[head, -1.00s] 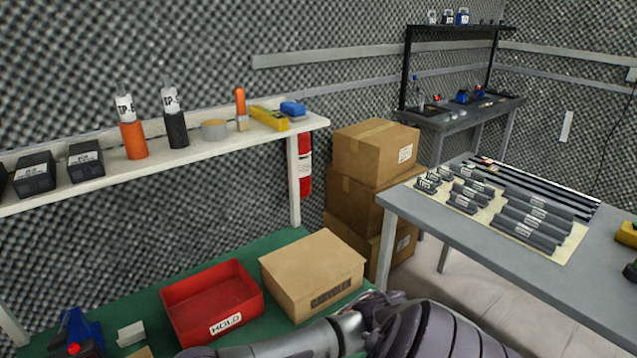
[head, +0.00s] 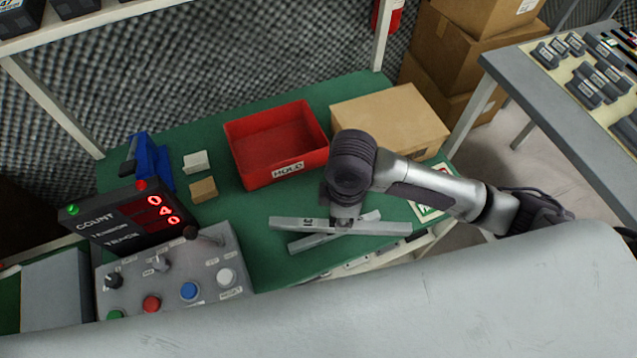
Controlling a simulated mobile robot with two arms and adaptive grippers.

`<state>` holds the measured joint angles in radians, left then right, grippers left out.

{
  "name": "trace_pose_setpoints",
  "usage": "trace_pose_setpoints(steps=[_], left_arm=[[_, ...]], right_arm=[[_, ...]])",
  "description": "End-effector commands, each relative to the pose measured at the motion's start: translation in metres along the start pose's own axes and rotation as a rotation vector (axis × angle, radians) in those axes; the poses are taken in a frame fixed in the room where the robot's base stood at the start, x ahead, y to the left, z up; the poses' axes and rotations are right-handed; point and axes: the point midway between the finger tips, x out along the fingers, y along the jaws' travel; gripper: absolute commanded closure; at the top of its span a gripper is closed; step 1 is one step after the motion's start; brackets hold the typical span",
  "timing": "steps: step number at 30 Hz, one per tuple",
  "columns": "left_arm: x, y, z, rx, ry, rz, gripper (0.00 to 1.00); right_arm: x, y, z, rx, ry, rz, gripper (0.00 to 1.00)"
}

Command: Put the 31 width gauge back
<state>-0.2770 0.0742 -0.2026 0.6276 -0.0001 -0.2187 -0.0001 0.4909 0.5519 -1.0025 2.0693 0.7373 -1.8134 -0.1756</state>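Two grey bars lie across each other on the green bench in the head view. The upper grey bar (head: 385,228) runs nearly level and has a small dark marking that I cannot read. The other grey bar (head: 308,242) slants beneath it. I cannot tell whether either is the 31 width gauge. My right gripper (head: 343,212) points down at the middle of the upper bar. My wrist hides most of its fingers, so I cannot tell whether it grips the bar. My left gripper is not in view.
A red HOLD bin (head: 255,178) and a cardboard box (head: 405,112) stand behind the bars on the green bench (head: 225,232). A control panel (head: 180,280) with buttons and a counter display (head: 125,217) is at left. A grey table (head: 530,95) with labelled gauges is at upper right.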

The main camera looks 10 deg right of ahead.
Motion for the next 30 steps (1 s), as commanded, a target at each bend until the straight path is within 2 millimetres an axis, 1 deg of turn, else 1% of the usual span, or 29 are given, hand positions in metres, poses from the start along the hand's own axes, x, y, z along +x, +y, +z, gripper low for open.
trace_pose_setpoints(steps=[2,5,9,15,18,21,24,30], left_arm=[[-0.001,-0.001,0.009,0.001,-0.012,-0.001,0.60],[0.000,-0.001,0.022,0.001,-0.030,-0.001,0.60],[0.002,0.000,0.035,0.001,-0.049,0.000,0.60],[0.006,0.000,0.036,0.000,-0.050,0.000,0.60],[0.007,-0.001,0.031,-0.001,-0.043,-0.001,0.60],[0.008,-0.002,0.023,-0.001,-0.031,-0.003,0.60],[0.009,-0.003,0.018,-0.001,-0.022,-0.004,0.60],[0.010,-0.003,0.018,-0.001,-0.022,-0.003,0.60]], right_arm=[[0.001,0.003,-0.004,-0.042,-0.001,0.001,1.00],[0.009,0.016,-0.009,-0.058,-0.004,0.002,1.00],[0.028,0.045,-0.021,-0.055,-0.003,0.002,1.00],[0.053,0.086,-0.037,-0.055,-0.003,0.002,1.00],[0.062,0.099,-0.043,-0.057,-0.002,0.001,1.00],[0.067,0.107,-0.045,-0.056,-0.002,0.002,1.00],[0.071,0.109,-0.046,-0.057,-0.003,0.001,1.00],[0.100,0.109,-0.045,-0.056,-0.003,0.000,1.00]])
